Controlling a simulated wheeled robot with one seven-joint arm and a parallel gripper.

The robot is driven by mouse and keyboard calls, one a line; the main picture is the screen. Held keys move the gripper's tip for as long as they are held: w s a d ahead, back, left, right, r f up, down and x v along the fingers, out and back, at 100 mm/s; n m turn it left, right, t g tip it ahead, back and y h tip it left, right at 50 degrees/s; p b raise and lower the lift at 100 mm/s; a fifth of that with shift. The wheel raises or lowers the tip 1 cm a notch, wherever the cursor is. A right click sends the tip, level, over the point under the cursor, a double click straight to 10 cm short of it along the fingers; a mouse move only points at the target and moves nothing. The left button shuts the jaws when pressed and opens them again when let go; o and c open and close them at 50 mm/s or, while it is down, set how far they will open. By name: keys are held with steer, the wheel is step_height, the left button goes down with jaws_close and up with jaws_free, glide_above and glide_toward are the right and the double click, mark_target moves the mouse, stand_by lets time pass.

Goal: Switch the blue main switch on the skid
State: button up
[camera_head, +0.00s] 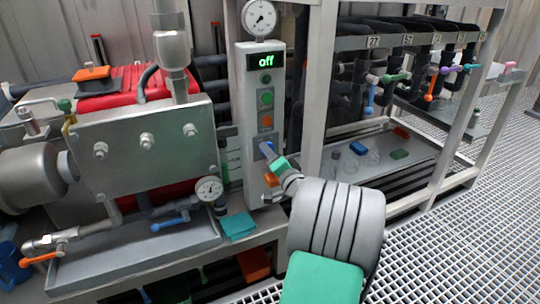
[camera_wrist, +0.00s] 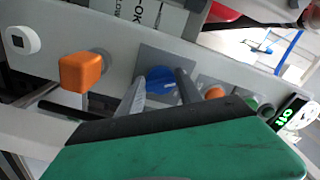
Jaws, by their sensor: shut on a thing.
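The blue main switch (camera_head: 266,147) is on the lower front of the grey control column (camera_head: 248,75). In the wrist view it is a round blue knob (camera_wrist: 158,80) on a grey plate. My gripper (camera_wrist: 161,90) has one finger on each side of the knob and is shut on it. In the head view my gripper (camera_head: 270,154) reaches the column from the lower right and covers part of the switch. The display (camera_head: 265,61) at the column's top reads "off" in green; it also shows tilted in the wrist view (camera_wrist: 298,115).
Green (camera_head: 266,97) and orange (camera_head: 266,122) buttons sit above the switch. An orange knob (camera_wrist: 82,72) protrudes beside my fingers. A gauge (camera_head: 209,188) and blue-handled valve (camera_head: 170,224) are at left, with a teal cloth (camera_head: 238,225) near the column's foot. Grating floor (camera_head: 460,240) is clear at right.

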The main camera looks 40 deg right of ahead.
steer(key=o, duration=1.4)
steer(key=p+v, duration=0.1)
steer(key=v, duration=0.6)
steer(key=shift+s+a+p, duration=0.15)
steer(key=shift+s+p, duration=0.15)
steer(key=shift+s, duration=0.1)
steer(key=shift+r, duration=0.1)
steer(key=w+a+r+n+g+y+p, duration=0.2)
steer(key=a+r+n+g+y+p, duration=0.35)
steer(key=a+p, duration=0.6)
steer(key=w+a+r+n+g+y+p, duration=0.2)
steer(key=a+r+n+p, duration=0.4)
steer(key=a+r+p, duration=0.55)
steer(key=s+a+r+n+g+p, duration=0.1)
steer(key=s+a+r+g+p, duration=0.1)
steer(key=s+a+r+p, duration=0.1)
steer(key=s+a+r+n+g+h+p, duration=0.1)
steer(key=s+a+r+g+p, duration=0.1)
steer(key=s+r+p, duration=0.3)
steer(key=s+a+r+n+g+h+p, duration=0.1)
steer(key=s+a+r+g+p, duration=0.1)
steer(key=s+a+r+p, duration=0.3)
steer(key=shift+s+a+n+g+h+p, duration=0.15)
steer(key=shift+s+n+g+h+p, duration=0.2)
steer(key=shift+s, duration=0.45)
